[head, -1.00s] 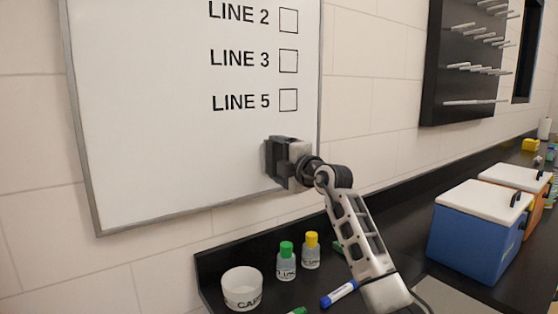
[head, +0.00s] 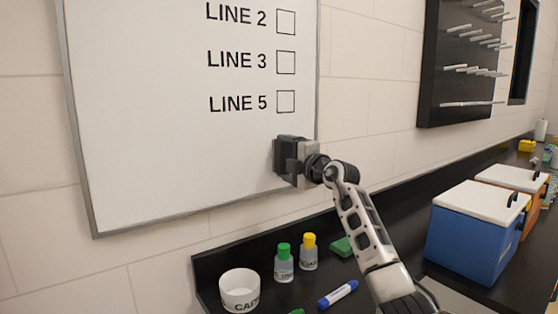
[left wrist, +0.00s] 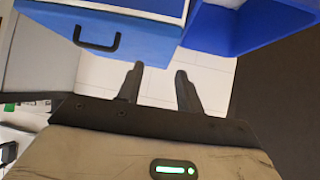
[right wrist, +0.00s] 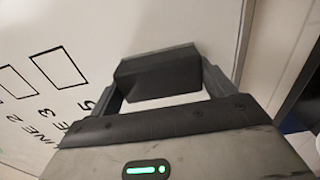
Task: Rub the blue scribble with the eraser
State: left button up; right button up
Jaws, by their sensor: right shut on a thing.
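My right gripper (head: 296,163) is shut on the eraser (head: 284,155), a dark block, at the lower right part of the whiteboard (head: 180,140), close to the frame. The eraser (right wrist: 158,75) sits between both fingers in the right wrist view. Whether it touches the board I cannot tell. No blue scribble shows in any view; the eraser and gripper cover part of the board. My left gripper (left wrist: 158,90) is open and empty, seen in the left wrist view only, with blue boxes beyond it.
The board has printed lines with empty checkboxes (head: 285,101). On the black counter below are a white cup (head: 240,291), green-capped (head: 283,264) and yellow-capped (head: 309,252) bottles, a blue marker (head: 338,294) and a green item (head: 342,246). A blue cooler (head: 470,235) stands to the right.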

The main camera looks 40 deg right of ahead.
aim_at(264, 157)
jog(key=shift+w+d+r, duration=0.1)
jog(key=shift+d, duration=0.05)
jog(key=shift+w+a, duration=0.15)
jog(key=shift+a, duration=0.85)
jog(key=shift+w+a, duration=0.1)
jog(key=shift+a, duration=0.9)
jog(key=shift+a, duration=0.1)
jog(key=shift+s, duration=0.1)
jog(key=shift+s+a, duration=0.15)
jog(key=shift+s, duration=1.25)
jog(key=shift+s+a, duration=0.1)
jog(key=shift+s, duration=1.3)
jog(key=shift+s+a, duration=0.15)
jog(key=shift+s, duration=1.3)
